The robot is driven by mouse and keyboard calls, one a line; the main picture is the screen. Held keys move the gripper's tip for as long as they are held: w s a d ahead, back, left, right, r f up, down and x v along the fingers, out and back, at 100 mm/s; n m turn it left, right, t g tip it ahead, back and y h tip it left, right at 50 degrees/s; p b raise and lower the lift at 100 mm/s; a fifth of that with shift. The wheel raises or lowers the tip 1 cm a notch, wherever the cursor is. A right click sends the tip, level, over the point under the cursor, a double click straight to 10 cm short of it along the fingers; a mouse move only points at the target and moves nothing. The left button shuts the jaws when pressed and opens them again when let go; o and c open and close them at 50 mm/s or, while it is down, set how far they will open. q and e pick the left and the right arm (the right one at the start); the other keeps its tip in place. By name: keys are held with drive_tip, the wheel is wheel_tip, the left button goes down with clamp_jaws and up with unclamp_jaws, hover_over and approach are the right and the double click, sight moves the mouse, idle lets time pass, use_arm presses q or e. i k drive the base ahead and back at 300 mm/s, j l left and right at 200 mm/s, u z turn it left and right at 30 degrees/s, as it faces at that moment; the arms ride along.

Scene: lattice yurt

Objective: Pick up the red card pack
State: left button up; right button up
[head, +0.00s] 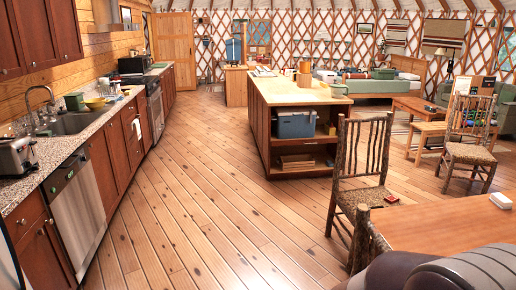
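A wooden table (440,226) fills the lower right, with a white object (501,201) on it. A kitchen island (296,98) is behind the chair. The counter (70,145) lines the left. The middle floor is clear.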

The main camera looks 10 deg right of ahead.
sight(391, 199)
drive_tip(key=i+z, duration=0.1)
drive_tip(key=i, duration=0.6)
drive_tip(key=i+z, duration=0.15)
drive_tip(key=i, duration=0.6)
drive_tip(key=i+j+z, duration=0.1)
drive_tip(key=i, duration=0.6)
drive_tip(key=i+j+z, duration=0.15)
drive_tip(key=i, duration=0.55)
drive_tip(key=i+l+z, duration=0.15)
drive_tip(key=i+z, duration=0.65)
drive_tip(key=i+j+z, duration=0.15)
drive_tip(key=i+z, duration=0.25)
drive_tip(key=i+j+z, duration=0.4)
drive_tip(key=i+l+z, duration=0.1)
drive_tip(key=i+z, duration=0.6)
drive_tip(key=i+j+z, duration=0.15)
drive_tip(key=i+z, duration=0.2)
